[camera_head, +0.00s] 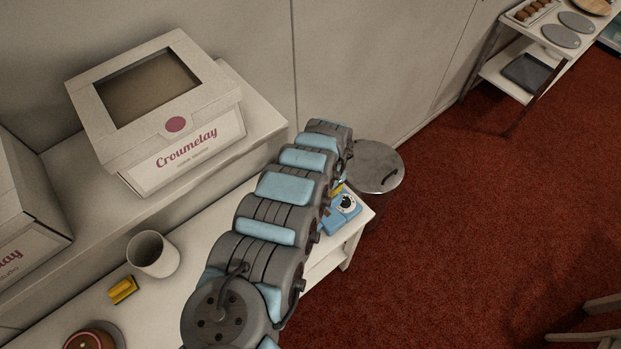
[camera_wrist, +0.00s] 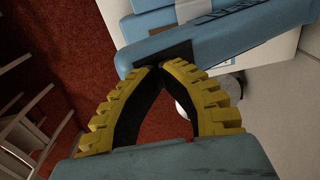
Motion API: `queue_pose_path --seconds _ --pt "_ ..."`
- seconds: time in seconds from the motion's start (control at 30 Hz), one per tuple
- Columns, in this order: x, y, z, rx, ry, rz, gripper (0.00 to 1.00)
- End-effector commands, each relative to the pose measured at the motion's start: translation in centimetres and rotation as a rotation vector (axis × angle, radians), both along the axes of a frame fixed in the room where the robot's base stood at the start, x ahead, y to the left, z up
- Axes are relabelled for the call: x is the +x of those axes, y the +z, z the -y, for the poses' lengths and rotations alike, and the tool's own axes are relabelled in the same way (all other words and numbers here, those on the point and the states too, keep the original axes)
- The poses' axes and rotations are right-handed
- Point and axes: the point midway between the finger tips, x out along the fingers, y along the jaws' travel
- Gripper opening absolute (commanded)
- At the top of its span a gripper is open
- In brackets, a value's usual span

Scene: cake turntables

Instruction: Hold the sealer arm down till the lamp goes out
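The blue sealer (camera_head: 343,213) stands at the far right end of the white table, with a round black-and-white dial on it. My arm hides much of it in the head view. In the wrist view its blue sealer arm (camera_wrist: 215,38) crosses in front of my fingertips. My gripper (camera_wrist: 161,68) is shut, its yellow toothed fingers meeting at the tips with nothing between them. The tips overlap the bar's edge; I cannot tell whether they touch it. A bit of the yellow fingers shows in the head view (camera_head: 338,187). I cannot make out the lamp.
A Croumelay box (camera_head: 185,150) sits on the shelf (camera_head: 262,112) behind. A white mug (camera_head: 153,255), a yellow block (camera_head: 123,290) and a brown round item (camera_head: 90,341) are at the near left. A lidded bin (camera_head: 376,167) stands beyond the table's end.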

Motion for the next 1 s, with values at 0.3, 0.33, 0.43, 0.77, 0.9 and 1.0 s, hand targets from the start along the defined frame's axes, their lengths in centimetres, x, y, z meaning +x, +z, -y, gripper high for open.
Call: queue_pose_path --seconds 0.3,0.33,0.43,0.77,0.9,1.0 --pt "-0.4 -1.2 0.4 0.0 0.0 -0.001 0.0" --pt "-0.4 -1.4 0.4 0.0 -0.001 -0.001 0.0" --pt "-0.6 -1.7 0.5 0.001 -0.001 -0.002 0.0" --pt "-0.8 -2.3 0.7 0.0 0.0 -0.001 0.0" --pt "-0.8 -2.3 0.7 0.0 0.0 -0.001 0.0" --pt "-0.8 -2.4 0.7 0.0 0.0 -0.001 0.0"
